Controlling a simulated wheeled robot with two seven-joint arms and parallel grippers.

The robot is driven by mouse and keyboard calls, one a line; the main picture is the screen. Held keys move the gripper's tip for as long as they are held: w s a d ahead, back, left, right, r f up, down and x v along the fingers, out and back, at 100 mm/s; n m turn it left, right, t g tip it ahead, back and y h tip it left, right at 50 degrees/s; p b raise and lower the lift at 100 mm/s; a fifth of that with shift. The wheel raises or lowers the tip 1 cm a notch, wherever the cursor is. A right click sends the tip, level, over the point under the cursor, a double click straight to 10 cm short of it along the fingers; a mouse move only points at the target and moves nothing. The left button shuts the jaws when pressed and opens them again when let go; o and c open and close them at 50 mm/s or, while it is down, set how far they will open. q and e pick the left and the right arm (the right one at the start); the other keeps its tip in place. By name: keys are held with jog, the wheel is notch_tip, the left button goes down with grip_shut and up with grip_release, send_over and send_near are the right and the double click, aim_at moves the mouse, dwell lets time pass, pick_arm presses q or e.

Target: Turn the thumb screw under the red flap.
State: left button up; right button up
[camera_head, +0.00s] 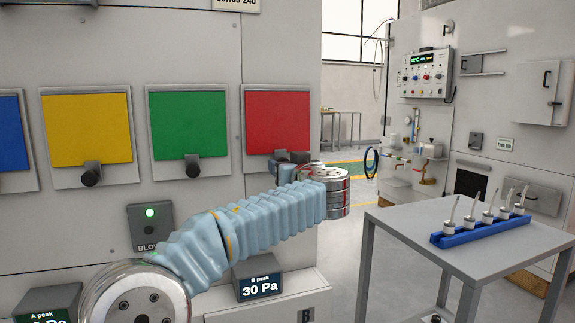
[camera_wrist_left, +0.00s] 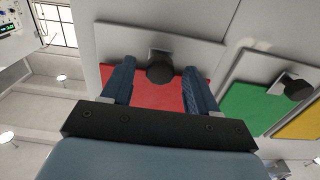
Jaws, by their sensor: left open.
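The red flap (camera_head: 278,120) is the rightmost of the coloured flaps on the grey panel. In the left wrist view, which looks upside down, the red flap (camera_wrist_left: 150,90) lies behind my fingers. Its black thumb screw (camera_wrist_left: 160,68) sits on a bracket at the flap's lower edge. My left gripper (camera_wrist_left: 158,69) is open, with one blue finger on each side of the thumb screw. I cannot tell whether either finger touches it. In the head view my left gripper is at the red flap's lower edge, mostly hidden by my wrist. My right gripper is out of view.
Green (camera_head: 188,123) and yellow (camera_head: 87,128) flaps with their own black screws are left of the red one. A blower box (camera_head: 150,228) with a green light and a 30 Pa display (camera_head: 258,279) are below. A grey table (camera_head: 460,232) with a blue rack (camera_head: 480,228) stands right.

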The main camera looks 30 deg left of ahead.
pick_arm(q)
jog(key=c, duration=1)
jog(key=shift+c, duration=0.2)
